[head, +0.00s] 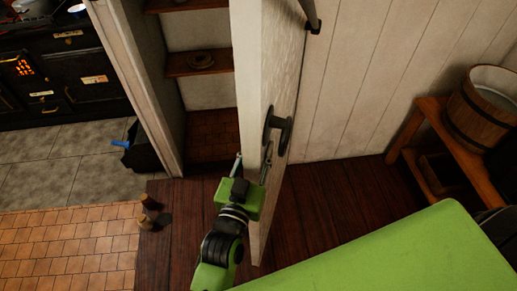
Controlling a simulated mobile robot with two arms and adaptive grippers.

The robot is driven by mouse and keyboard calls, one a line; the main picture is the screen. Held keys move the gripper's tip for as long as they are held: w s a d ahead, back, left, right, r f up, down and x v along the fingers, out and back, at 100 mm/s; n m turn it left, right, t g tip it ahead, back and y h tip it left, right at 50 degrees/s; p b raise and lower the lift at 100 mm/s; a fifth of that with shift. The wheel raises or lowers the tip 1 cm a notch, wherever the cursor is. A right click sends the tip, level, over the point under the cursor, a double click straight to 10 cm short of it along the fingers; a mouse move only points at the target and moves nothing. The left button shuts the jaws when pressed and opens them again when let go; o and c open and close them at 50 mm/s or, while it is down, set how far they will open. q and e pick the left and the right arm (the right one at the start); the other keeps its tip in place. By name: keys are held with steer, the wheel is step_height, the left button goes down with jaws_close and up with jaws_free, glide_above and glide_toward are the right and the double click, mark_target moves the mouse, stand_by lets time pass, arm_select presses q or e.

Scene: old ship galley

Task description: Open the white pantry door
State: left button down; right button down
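The white pantry door (256,70) stands open in the head view, seen nearly edge-on. Shelves show in the opening to its left. A dark handle (279,130) is on the door's right-hand face. My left gripper (252,158) is at the door's near edge, below and left of the handle. Its fingers are spread, one to the left of the edge and one in front of the door. I cannot tell whether they touch it. My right gripper is not in view.
A wooden bench (450,150) with a bucket (483,105) stands right. A black stove (60,75) is at the left back. A dark bin (143,148) and small brown objects (147,212) are on the floor left of the door.

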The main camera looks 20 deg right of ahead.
arm_select(q)
steer(key=shift+w+a+r, duration=0.1)
steer(key=shift+w+r, duration=0.05)
steer(key=shift+r, duration=0.1)
steer(key=c, duration=1.6)
jaws_free()
steer(key=shift+o, duration=0.2)
steer(key=v, duration=1.1)
steer(key=shift+s+a+f, duration=0.1)
steer(key=shift+s+f, duration=0.05)
steer(key=shift+s, duration=0.25)
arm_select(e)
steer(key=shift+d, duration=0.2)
